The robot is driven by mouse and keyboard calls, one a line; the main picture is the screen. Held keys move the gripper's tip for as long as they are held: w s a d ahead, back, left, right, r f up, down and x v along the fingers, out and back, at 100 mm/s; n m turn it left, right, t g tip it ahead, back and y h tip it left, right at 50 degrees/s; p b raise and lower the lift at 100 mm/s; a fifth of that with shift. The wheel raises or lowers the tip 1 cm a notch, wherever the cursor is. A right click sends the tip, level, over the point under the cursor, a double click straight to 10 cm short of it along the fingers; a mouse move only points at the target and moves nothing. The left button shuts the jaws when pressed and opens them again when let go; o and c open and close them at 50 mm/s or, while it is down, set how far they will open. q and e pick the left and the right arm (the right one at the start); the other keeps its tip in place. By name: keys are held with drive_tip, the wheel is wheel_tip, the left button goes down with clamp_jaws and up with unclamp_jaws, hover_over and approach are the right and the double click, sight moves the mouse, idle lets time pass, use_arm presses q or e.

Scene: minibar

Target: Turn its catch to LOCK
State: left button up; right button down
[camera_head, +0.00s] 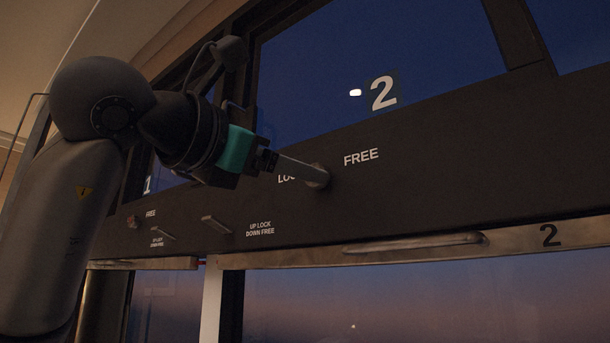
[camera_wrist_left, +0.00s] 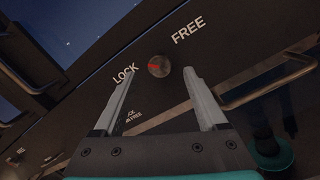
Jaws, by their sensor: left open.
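The catch of panel 2 is a small round metal knob with a red mark (camera_wrist_left: 158,66), set in the dark beam between the words LOCK and FREE. In the left wrist view its red mark sits toward the LOCK side. In the head view the knob (camera_head: 319,177) is partly covered by my left gripper. My left gripper (camera_wrist_left: 160,74) is open, with one fingertip on each side of the knob in the picture; I cannot tell whether they touch it. In the head view my left gripper (camera_head: 303,170) reaches the beam from the left and partly covers LOCK. My right gripper is not in view.
Below the beam runs a metal rail with a long handle (camera_head: 430,243), marked 2. A small lever (camera_head: 216,224) beside UP LOCK DOWN FREE and another knob (camera_head: 133,221) by FREE sit further left. The beam right of FREE is clear.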

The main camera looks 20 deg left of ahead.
use_arm(q)
drive_tip(key=b+v, duration=0.1)
drive_tip(key=v, duration=1)
drive_tip(key=shift+s+b, duration=0.3)
drive_tip(key=shift+w, duration=0.1)
